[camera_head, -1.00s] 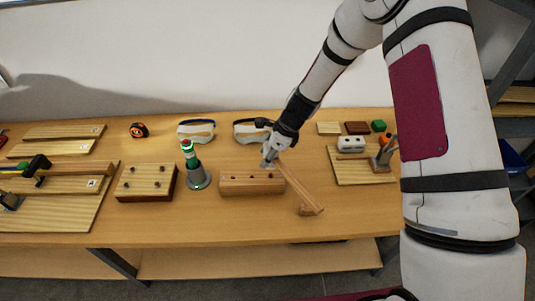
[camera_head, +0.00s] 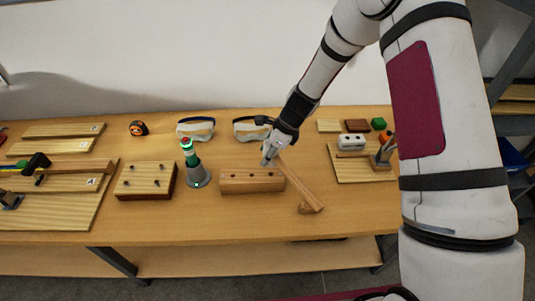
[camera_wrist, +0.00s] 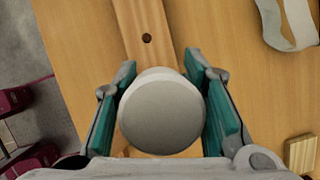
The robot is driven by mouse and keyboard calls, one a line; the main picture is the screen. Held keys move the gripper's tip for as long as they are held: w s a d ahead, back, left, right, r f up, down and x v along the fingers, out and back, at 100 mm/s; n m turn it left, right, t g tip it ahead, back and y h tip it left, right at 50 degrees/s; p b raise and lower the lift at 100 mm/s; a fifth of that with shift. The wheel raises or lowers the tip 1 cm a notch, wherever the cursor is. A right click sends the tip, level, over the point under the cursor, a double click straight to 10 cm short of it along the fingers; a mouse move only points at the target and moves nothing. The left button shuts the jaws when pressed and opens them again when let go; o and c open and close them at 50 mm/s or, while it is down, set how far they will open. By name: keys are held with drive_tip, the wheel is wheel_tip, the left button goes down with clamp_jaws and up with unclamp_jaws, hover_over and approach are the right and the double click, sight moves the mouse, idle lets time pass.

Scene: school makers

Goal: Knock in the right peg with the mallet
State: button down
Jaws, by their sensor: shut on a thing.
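My gripper (camera_head: 268,158) is above the right end of a long wooden block (camera_head: 252,187) with dark round marks in its top. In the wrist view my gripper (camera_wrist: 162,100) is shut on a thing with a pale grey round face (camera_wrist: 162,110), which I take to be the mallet. A wooden bar (camera_head: 302,186), apparently its handle, slants from the gripper toward the table's front. The wrist view shows the block (camera_wrist: 150,15) with one dark round mark. The right peg is not clearly seen; the gripper and mallet cover that end. I cannot tell whether the mallet touches it.
A green-topped item in a grey stand (camera_head: 197,178) and a second wooden block (camera_head: 146,188) stand to the left. Two pairs of goggles (camera_head: 195,130) (camera_head: 250,133) lie behind. A board (camera_head: 352,178) with several items lies right. The table's front is mostly clear.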

wheel_tip(320, 180, down, 6)
drive_tip(key=shift+w+r+b, duration=0.1)
drive_tip(key=shift+b, duration=0.4)
wheel_tip(320, 180, up, 5)
drive_tip(key=shift+r+p, duration=0.2)
drive_tip(key=shift+p, duration=0.25)
